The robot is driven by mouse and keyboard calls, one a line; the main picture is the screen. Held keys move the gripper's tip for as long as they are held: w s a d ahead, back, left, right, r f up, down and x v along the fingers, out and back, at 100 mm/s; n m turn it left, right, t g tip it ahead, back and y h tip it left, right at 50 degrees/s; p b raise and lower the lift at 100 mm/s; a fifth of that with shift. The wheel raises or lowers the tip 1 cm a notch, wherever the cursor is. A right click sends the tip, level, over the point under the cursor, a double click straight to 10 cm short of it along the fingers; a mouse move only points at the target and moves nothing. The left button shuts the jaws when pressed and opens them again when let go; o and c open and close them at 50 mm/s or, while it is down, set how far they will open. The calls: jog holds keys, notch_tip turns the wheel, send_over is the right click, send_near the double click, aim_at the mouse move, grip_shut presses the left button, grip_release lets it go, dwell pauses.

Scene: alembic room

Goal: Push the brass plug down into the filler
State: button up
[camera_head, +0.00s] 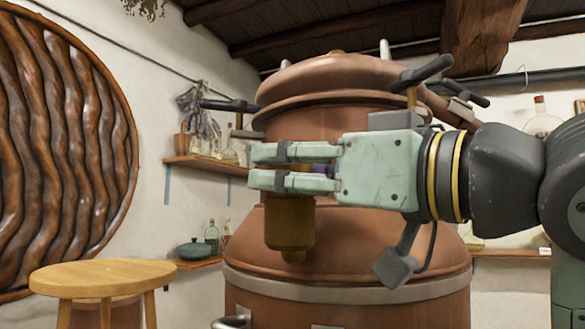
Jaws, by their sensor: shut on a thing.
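The brass plug (290,224) is a dark brass cylinder with a narrower tip pointing down. It hangs upright just under my gripper (262,167), in front of the copper still. My gripper points left and is shut on the plug; the fingers hide its upper part. The plug's lower end is in plain view, with no opening seen around it. I cannot make out the filler for certain; a small brass fitting (337,53) shows at the top of the still.
The big copper still (345,245) stands close behind my gripper. Black clamp handles (425,73) stick out at its top, another at the left (230,105). A round wooden stool (103,277) stands at lower left. Wall shelves (208,168) hold bottles. Space left of the fingers is open.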

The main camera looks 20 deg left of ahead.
jog(key=o, duration=1.3)
jog(key=v, duration=1.2)
jog(key=shift+r, duration=0.1)
